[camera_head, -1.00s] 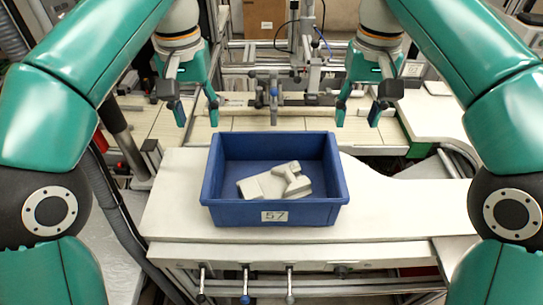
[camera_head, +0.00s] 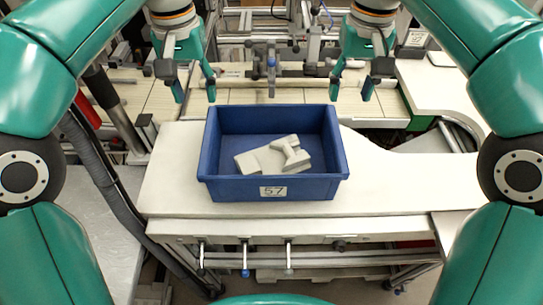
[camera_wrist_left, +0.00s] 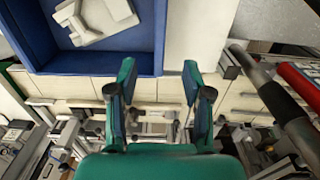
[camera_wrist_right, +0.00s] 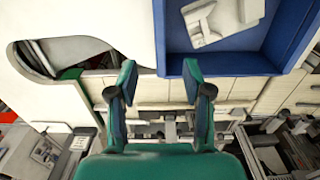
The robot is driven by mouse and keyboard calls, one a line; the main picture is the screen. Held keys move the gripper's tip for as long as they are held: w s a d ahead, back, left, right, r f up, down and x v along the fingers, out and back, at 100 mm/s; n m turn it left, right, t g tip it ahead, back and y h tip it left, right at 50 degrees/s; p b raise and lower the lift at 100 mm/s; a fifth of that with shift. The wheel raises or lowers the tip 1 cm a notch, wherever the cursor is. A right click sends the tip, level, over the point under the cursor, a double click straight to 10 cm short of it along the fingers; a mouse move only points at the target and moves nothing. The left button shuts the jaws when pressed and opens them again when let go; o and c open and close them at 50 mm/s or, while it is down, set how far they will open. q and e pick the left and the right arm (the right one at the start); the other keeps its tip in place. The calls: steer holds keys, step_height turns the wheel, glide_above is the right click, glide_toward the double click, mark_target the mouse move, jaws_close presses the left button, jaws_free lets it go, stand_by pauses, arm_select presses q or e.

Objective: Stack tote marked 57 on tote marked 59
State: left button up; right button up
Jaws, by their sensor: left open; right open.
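The blue tote marked 57 (camera_head: 273,190) stands upright on a white table, its label facing me. It holds pale grey parts (camera_head: 273,156). It also shows in the left wrist view (camera_wrist_left: 97,63) and the right wrist view (camera_wrist_right: 225,66). My left gripper (camera_head: 196,93) is open and empty, near the tote's back left corner in the picture. My right gripper (camera_head: 351,92) is open and empty, near its back right corner. Both grippers look apart from the tote. No tote marked 59 is visible in any view.
The white table top (camera_head: 400,190) is bare left and right of the tote. Behind it are a conveyor (camera_head: 270,118) and a metal frame with small fixtures (camera_head: 270,66). A dark hose (camera_head: 100,180) runs down the table's left side.

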mark_target(207, 136)
arm_select(q)
step_height(207, 136, down, 14)
steer(key=shift+f, duration=0.1)
arm_select(e)
step_height(207, 136, down, 14)
steer(key=shift+f, duration=0.1)
arm_select(q)
jaws_close()
arm_select(e)
jaws_close()
